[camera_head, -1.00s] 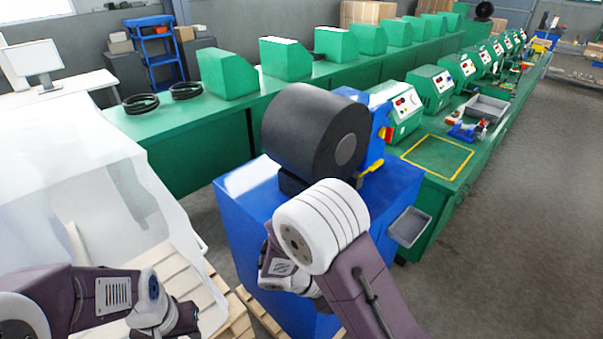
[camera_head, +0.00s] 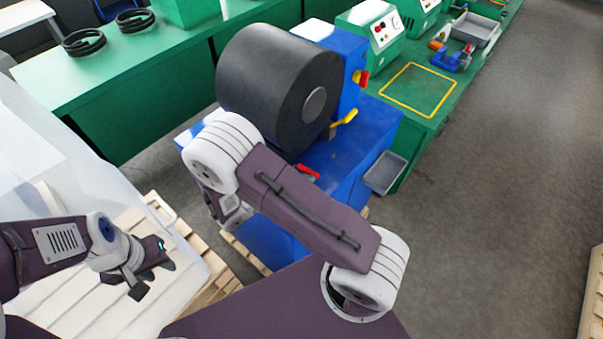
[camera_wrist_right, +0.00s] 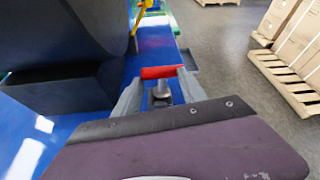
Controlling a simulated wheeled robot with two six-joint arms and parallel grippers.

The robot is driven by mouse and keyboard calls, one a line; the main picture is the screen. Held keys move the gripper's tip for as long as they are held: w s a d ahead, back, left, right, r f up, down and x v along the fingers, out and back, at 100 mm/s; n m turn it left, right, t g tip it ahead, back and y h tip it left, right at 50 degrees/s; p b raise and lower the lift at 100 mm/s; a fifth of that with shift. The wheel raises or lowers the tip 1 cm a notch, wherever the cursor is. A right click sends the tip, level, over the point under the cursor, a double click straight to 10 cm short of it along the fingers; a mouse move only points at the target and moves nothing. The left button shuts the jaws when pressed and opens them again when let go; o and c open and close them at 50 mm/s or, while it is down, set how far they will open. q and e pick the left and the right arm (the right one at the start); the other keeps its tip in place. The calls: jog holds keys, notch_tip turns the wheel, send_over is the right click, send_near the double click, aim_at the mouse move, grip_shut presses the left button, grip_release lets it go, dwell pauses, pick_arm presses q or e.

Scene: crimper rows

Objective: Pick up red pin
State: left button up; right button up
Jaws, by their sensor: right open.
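The red pin (camera_head: 307,171) shows its red handle on the blue machine, beside the black roll and just above my right forearm in the head view. In the right wrist view the red pin (camera_wrist_right: 160,72) has a horizontal red bar over a grey metal shaft. My right gripper (camera_wrist_right: 160,80) is open, its grey fingers on either side of the pin with the bar by their tips. Contact cannot be told. My right fingers are hidden behind my arm in the head view. My left gripper (camera_head: 143,275) is at the lower left, away from the pin; its jaw gap is unclear.
The large black roll (camera_head: 280,85) rises close to the pin on the blue machine (camera_head: 350,150). A yellow handle (camera_head: 344,118) and grey tray (camera_head: 386,172) are to its right. Boxes on a pallet (camera_wrist_right: 290,45) stand farther right. Open floor lies between.

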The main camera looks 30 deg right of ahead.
aim_at(309, 169)
jog(key=p+x, duration=0.1)
jog(key=x, duration=0.1)
jog(key=shift+w+d+r+p, duration=0.15)
jog(key=shift+d+p, duration=0.25)
jog(key=shift+d, duration=0.1)
jog(key=x, duration=0.2)
jog(key=shift+w+d+f, duration=0.1)
jog(key=shift+d+f, duration=0.05)
jog(key=shift+f, duration=0.2)
jog(key=shift+w+f, duration=0.1)
jog(key=shift+w, duration=0.1)
jog(key=shift+c, duration=1.2)
jog(key=shift+s, duration=0.15)
grip_shut()
